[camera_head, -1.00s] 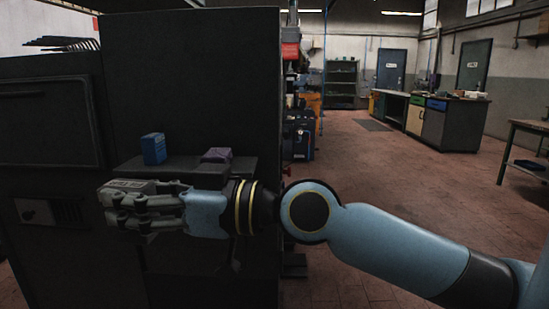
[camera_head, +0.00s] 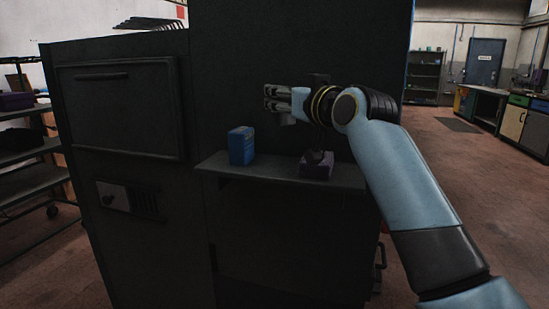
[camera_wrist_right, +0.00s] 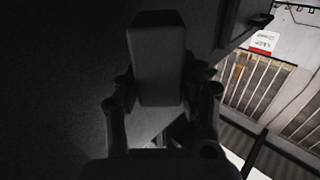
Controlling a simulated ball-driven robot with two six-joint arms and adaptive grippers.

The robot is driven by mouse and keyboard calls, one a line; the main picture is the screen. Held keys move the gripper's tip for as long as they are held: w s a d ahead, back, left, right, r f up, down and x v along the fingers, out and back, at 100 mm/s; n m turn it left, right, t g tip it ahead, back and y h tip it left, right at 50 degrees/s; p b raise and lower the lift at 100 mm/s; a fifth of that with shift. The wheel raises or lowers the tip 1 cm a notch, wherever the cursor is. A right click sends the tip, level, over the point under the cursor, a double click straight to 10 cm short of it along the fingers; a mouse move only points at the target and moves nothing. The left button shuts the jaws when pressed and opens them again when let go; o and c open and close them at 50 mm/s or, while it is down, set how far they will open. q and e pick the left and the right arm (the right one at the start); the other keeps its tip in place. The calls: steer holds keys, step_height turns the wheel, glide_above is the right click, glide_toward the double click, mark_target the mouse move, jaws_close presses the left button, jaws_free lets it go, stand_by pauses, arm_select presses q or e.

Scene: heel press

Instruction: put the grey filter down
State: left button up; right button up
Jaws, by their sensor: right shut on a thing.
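My right gripper (camera_head: 274,104) is raised in front of the dark machine, above the shelf (camera_head: 270,174), with its fingers pointing left. It is shut on the grey filter (camera_wrist_right: 158,60), a block that shows upright between the two fingers in the right wrist view. In the head view the fingers largely hide the filter. The filter is clear of the shelf. My left gripper is not in view.
The tall dark machine (camera_head: 250,70) stands close behind. A rack (camera_head: 30,180) is at far left.

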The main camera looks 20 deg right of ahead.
step_height(320, 180, down, 9)
steer(key=shift+f+b, duration=0.1)
steer(key=shift+b, duration=0.55)
steer(key=shift+f, duration=0.1)
steer(key=o, duration=0.7)
steer(key=shift+f, duration=0.15)
steer(key=o, duration=0.4)
steer(key=shift+o, duration=0.2)
